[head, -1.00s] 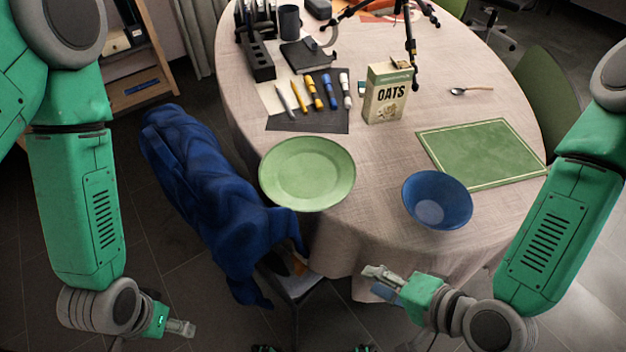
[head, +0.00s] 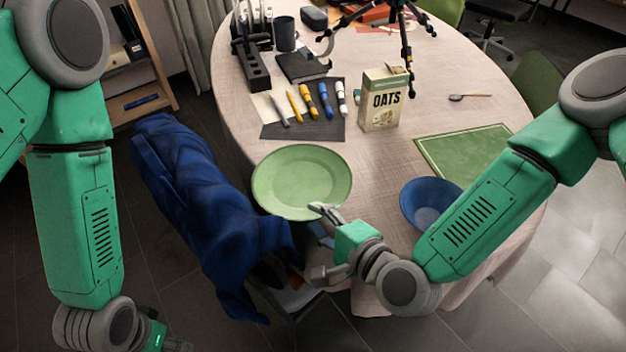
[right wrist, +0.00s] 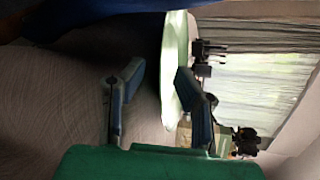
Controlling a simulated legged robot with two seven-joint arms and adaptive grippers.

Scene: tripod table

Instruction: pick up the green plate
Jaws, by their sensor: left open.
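The green plate (head: 300,178) lies on the near left edge of the round table in the head view. In the right wrist view the plate (right wrist: 174,50) is seen edge-on, partly hidden by one finger. My right gripper (head: 318,242) is at the plate's near rim, fingers spread, one by the rim and the other lower, beyond the table edge. I cannot tell whether the finger touches the rim. In the right wrist view the gripper (right wrist: 161,72) is open, with nothing clamped. My left gripper (head: 178,346) is low at the bottom left, away from the plate, partly cut off.
A blue bowl (head: 420,198) stands right of the plate, partly behind my right arm. An oats box (head: 381,100), several markers (head: 307,101) and a green mat (head: 462,155) lie further back on the tablecloth (head: 375,165). A blue cloth-draped chair (head: 200,205) stands left.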

